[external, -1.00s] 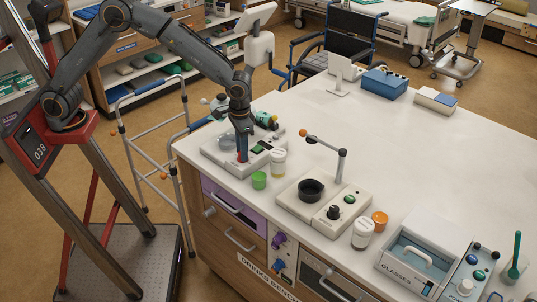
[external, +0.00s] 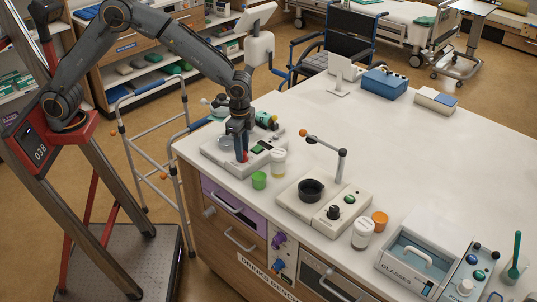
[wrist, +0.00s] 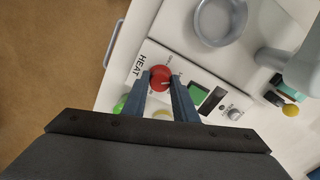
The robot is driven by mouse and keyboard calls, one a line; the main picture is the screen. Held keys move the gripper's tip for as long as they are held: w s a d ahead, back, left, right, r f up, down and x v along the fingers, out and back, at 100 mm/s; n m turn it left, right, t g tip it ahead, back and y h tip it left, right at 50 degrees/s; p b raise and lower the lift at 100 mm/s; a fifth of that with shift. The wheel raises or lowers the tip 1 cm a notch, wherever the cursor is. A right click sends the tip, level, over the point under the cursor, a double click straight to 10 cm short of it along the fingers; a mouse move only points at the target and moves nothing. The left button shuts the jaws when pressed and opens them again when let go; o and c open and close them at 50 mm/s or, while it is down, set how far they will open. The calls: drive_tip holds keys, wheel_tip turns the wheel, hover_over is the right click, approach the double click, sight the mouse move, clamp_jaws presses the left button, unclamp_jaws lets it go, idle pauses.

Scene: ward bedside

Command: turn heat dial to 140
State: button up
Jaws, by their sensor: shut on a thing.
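The heat dial (wrist: 160,74) is a round red knob with a pale pointer line, on a cream panel lettered HEAT in the wrist view. Small scale marks sit around it, but their numbers are too small to read. The dial (external: 244,157) also shows as a small red spot under my gripper in the external view. My gripper (wrist: 161,84) points down at the panel, with one finger on each side of the dial, shut on it. The finger tips partly cover the scale.
The dial's cream unit (external: 215,160) also carries a pale round dish (wrist: 220,20), a green display (wrist: 198,93) and a small grey knob (wrist: 235,113). A green cup (external: 259,180) and a lidded jar (external: 278,163) stand close by.

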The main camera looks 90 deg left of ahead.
drive_tip(key=shift+r+m, duration=0.1)
drive_tip(key=shift+m, duration=0.4)
drive_tip(key=shift+w, duration=0.1)
drive_tip(key=o, duration=1)
drive_tip(key=shift+o, duration=0.2)
wheel_tip(320, 180, up, 8)
drive_tip(key=shift+f+b, duration=0.15)
drive_tip(key=shift+b, duration=0.85)
